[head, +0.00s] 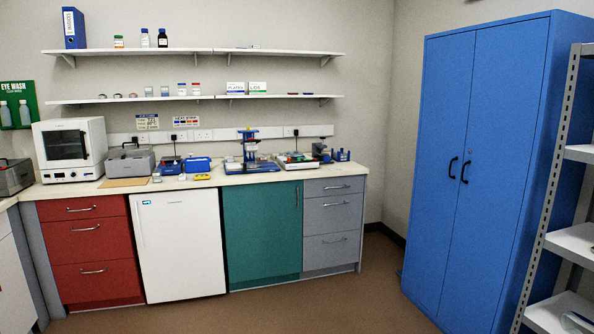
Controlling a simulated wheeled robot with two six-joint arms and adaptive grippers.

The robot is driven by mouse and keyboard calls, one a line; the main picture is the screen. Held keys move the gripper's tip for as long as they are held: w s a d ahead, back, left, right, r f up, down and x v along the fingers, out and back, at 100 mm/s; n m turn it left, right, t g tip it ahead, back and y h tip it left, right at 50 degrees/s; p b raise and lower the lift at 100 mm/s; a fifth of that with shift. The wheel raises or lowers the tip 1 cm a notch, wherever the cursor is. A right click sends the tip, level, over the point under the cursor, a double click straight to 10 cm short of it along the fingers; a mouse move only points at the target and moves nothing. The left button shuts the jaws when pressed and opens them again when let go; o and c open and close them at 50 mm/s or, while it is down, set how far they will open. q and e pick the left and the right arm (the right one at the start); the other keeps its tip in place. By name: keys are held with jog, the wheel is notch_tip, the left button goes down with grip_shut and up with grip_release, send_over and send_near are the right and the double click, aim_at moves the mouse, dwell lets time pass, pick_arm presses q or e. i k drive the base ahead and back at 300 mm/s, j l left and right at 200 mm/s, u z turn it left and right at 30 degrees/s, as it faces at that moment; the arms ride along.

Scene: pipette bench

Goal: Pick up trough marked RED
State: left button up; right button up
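I cannot make out a trough marked RED; no RED label is readable at this distance. Small items stand on the bench worktop (230,180) along the back wall, including a blue box (197,164), a small yellow item (203,177) and a blue-and-white device (249,150). More small items stand on the upper shelf (190,51) and the lower shelf (150,100). Neither of my grippers is in view.
A tall blue cabinet (490,150) stands shut at the right, beside a grey shelf rack (575,240). Under the bench are red drawers (90,240), a white fridge (180,245), a green cupboard (262,235) and grey drawers (333,225). The brown floor (300,305) in front is clear.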

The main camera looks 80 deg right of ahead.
aim_at(261, 158)
jog(key=l+z, duration=0.25)
jog(key=z, duration=0.2)
jog(key=l+z, duration=0.3)
jog(key=z, duration=0.15)
jog(key=l+z, duration=0.25)
jog(key=z, duration=0.2)
jog(key=i+l+z, duration=0.1)
jog(key=l+z, duration=0.15)
jog(key=z, duration=0.15)
jog(key=i+l+z, duration=0.1)
jog(key=l+z, duration=0.15)
jog(key=z, duration=0.2)
jog(key=i+l+z, duration=0.15)
jog(key=z, duration=0.3)
jog(key=i+l+z, duration=0.55)
jog(key=i, duration=0.25)
jog(key=i+z, duration=0.3)
jog(key=i, duration=0.15)
